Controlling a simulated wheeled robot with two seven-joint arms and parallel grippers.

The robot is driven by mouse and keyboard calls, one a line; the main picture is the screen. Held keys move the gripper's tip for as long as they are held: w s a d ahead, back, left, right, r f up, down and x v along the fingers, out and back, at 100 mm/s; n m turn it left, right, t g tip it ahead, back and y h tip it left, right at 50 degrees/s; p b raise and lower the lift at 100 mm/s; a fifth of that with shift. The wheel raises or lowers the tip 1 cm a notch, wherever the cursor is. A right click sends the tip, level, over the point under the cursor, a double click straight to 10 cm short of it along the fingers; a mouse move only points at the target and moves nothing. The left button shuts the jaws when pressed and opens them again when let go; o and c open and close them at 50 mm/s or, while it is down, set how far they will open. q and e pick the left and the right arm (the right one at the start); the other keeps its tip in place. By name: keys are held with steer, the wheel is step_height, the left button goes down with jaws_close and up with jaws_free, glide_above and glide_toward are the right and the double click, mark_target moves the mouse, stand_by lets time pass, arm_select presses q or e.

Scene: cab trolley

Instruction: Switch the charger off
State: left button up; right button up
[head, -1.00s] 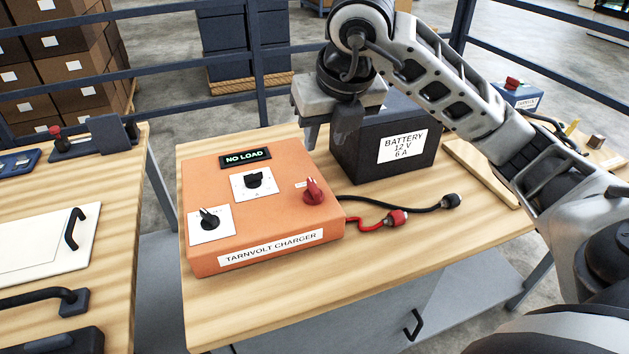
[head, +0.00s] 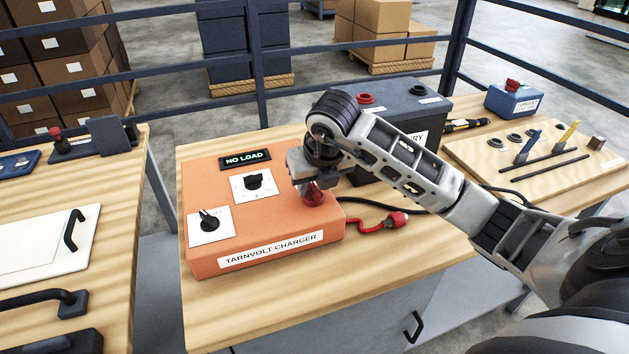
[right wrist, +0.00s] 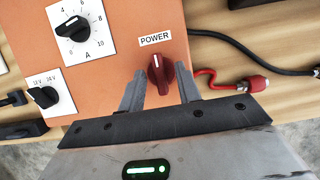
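The orange charger (head: 265,215) sits on the wooden bench, its display (head: 245,159) reading NO LOAD. Its red power knob (head: 313,198) is at the right of the top face, partly hidden by my arm in the head view. In the right wrist view the knob (right wrist: 160,74) stands under the POWER label (right wrist: 155,40), its white mark pointing up and slightly left. My right gripper (right wrist: 160,88) is open, with one finger on each side of the knob and visible gaps between. In the head view the right gripper (head: 307,188) is over the knob. My left gripper is not in view.
A black current dial (head: 253,182) and a voltage switch (head: 209,220) are left of the knob. The dark battery (head: 405,105) stands behind my arm. A red lead (head: 392,221) and a black lead lie right of the charger.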

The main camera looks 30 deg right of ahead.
steer(key=shift+f, duration=0.1)
jaws_close()
